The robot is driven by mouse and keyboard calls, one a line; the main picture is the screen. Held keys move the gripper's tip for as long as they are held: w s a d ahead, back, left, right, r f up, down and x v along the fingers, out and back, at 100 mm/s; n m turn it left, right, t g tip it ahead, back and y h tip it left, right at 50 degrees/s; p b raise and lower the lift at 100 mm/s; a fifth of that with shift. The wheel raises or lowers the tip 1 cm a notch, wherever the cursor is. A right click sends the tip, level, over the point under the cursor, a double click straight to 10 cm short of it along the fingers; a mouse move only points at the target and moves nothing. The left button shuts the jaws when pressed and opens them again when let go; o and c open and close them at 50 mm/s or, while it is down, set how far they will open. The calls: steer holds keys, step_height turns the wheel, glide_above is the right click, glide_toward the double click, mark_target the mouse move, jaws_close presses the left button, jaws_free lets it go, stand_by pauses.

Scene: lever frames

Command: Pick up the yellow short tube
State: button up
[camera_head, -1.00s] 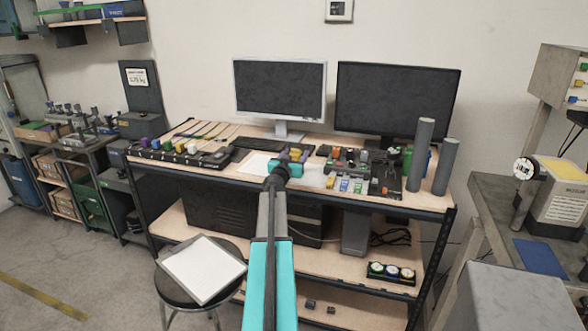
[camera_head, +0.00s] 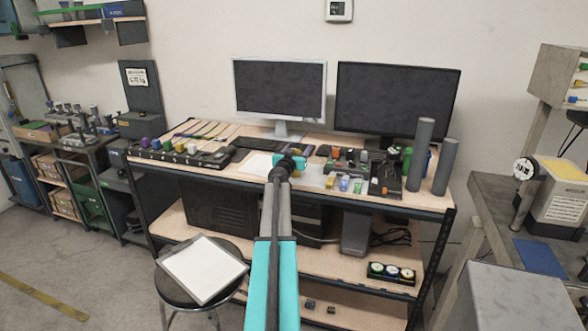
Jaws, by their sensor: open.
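My gripper (camera_head: 293,161), with teal parts at its end, is over the middle of the workbench, in front of the white-framed monitor. I see it from behind, and its fingertips are small and partly hidden. It is open, and I see nothing held in it. A small yellow piece (camera_head: 179,147) stands in the row of coloured pieces on the left of the bench. Another small yellow piece (camera_head: 331,179) is among coloured pieces right of my gripper. Both are too small for me to tell which is the short tube.
Two monitors (camera_head: 279,92) (camera_head: 397,105) stand at the back of the bench. Two tall grey cylinders (camera_head: 420,155) (camera_head: 445,167) stand at its right end. A keyboard (camera_head: 259,144) lies left of my gripper. A stool (camera_head: 203,270) with a white pad stands in front.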

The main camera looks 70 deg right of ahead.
stand_by(0.5)
jaws_close()
